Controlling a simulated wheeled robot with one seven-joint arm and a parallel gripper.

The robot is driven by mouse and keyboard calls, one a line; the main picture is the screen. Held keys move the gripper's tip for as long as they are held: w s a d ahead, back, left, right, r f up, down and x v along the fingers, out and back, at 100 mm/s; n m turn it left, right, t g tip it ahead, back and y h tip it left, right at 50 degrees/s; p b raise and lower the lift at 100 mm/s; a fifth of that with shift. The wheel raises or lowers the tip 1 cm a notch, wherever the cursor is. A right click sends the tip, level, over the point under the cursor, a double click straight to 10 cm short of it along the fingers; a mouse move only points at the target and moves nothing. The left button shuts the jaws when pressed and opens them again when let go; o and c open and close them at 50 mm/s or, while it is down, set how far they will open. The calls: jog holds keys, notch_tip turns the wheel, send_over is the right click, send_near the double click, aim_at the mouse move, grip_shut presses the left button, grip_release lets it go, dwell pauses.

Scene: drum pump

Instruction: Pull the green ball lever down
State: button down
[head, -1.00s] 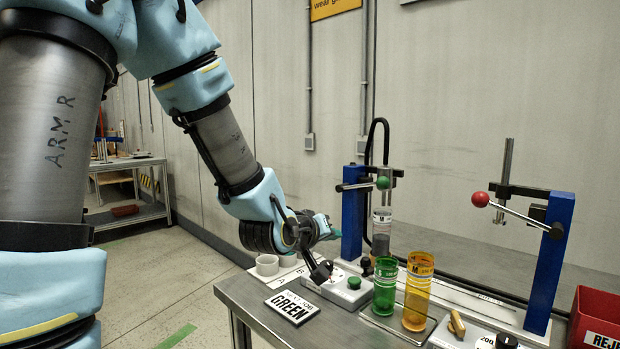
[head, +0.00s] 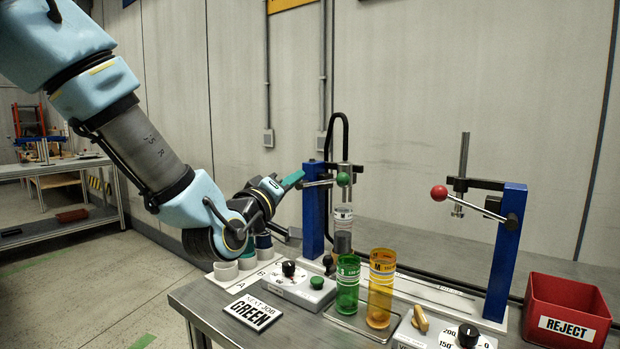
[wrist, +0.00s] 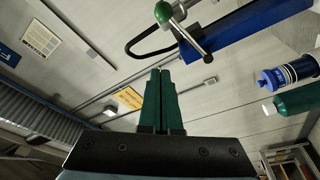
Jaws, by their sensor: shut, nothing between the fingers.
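The green ball (head: 343,179) sits on the end of a metal lever on the left blue post (head: 313,212). The lever looks about level in the head view. My gripper (head: 296,177) is to the left of the green ball, at about its height and apart from it in that view. In the wrist view, its two green fingers (wrist: 160,88) lie together with nothing between them. The green ball (wrist: 163,11) also shows there, at the top edge above the fingertips, with the lever running down to the right toward the blue post (wrist: 240,30).
A red ball lever (head: 439,193) stands on the right post. A green tube (head: 347,285) and an amber tube (head: 381,290) stand on the bench front. A control box with a green button (head: 317,283), a "GREEN" card (head: 253,311) and a red reject bin (head: 568,306) are nearby.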

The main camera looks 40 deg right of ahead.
jog(key=w+d+p, duration=0.1)
jog(key=d+p, duration=0.2)
jog(key=d, duration=0.7)
jog(key=shift+w+d+f+p, duration=0.3)
jog(key=shift+d+f+p, duration=0.1)
jog(key=shift+f, duration=0.05)
jog(key=shift+f, duration=0.1)
